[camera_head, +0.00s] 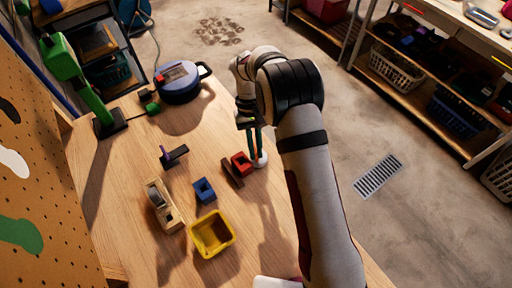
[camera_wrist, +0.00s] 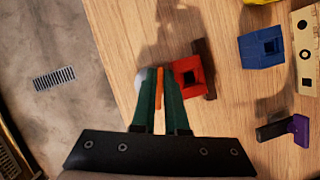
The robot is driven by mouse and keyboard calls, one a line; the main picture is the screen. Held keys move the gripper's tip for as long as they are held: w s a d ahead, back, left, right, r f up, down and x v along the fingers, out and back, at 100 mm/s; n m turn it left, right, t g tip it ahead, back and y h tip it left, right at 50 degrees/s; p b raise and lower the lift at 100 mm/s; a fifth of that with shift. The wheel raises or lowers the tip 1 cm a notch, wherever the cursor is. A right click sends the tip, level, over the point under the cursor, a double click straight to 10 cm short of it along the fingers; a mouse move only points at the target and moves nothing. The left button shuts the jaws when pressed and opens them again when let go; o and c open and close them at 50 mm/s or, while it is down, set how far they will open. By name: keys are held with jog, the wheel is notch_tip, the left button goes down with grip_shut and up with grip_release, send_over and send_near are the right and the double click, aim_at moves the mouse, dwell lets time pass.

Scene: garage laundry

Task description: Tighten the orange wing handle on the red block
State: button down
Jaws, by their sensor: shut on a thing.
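The red block (camera_head: 242,164) stands on the wooden table near its right edge, with a dark square opening on one face. It also shows in the wrist view (camera_wrist: 181,66). The orange wing handle (camera_wrist: 159,88) is a thin upright strip between my fingers, just left of the red block. My gripper (camera_wrist: 159,92) has green-faced fingers and is shut on the orange handle. In the head view my gripper (camera_head: 255,148) comes down beside the red block, and the handle is hidden there. A white rounded part (camera_head: 261,159) sits beside the fingers.
A dark brown bar (camera_head: 231,173) lies against the red block. A blue block (camera_head: 204,191), yellow bin (camera_head: 230,238), wooden block (camera_head: 172,219) and purple-handled piece (camera_head: 167,157) stand to the left. A round blue device (camera_head: 180,92) sits farther back. Bare table lies between them.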

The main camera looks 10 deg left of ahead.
jog(key=m+y, duration=0.1)
jog(key=m, duration=0.1)
jog(key=m+y, duration=0.1)
jog(key=m, duration=0.2)
jog(key=shift+a+m, duration=0.2)
jog(key=shift+m, duration=0.1)
jog(key=m+y, duration=0.1)
jog(key=m, duration=0.3)
jog(key=shift+w+a+m+y, duration=0.1)
jog(key=shift+m+y, duration=0.3)
jog(key=c, duration=1.2)
grip_release()
jog(key=v, duration=1.6)
jog(key=shift+s, duration=0.25)
